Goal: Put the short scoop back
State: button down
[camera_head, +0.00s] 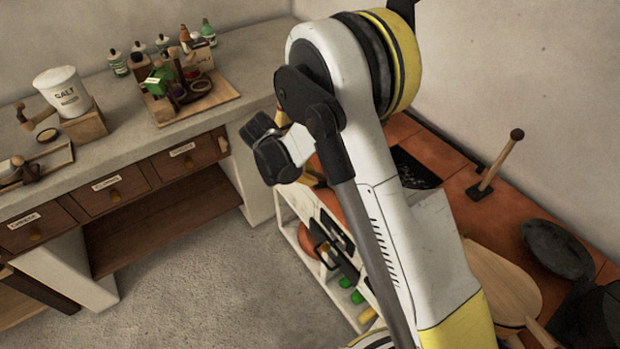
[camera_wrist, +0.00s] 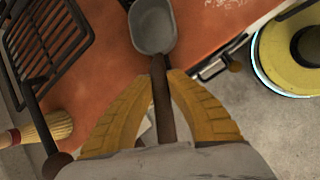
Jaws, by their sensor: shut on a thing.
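The short scoop has a grey oval bowl and a brown handle. In the wrist view the short scoop (camera_wrist: 153,27) points away from me, its bowl at the top middle over the orange-red tiled surface (camera_wrist: 95,75). My gripper (camera_wrist: 163,80) has yellow fingers shut on its handle. Whether the bowl touches the surface I cannot tell. In the head view my own arm fills the middle and hides the scoop and most of the gripper.
The wrist view shows a black grate (camera_wrist: 45,40) and a straw brush (camera_wrist: 45,128) at left. The head view shows a counter with a salt crock (camera_head: 62,92), a wooden tray (camera_head: 205,105) of small goods, labelled drawers (camera_head: 110,190), and a dark pan (camera_head: 557,250) at right.

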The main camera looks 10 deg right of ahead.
jog(key=shift+r, duration=0.1)
jog(key=c, duration=1.4)
grip_release()
jog(key=shift+c, duration=0.2)
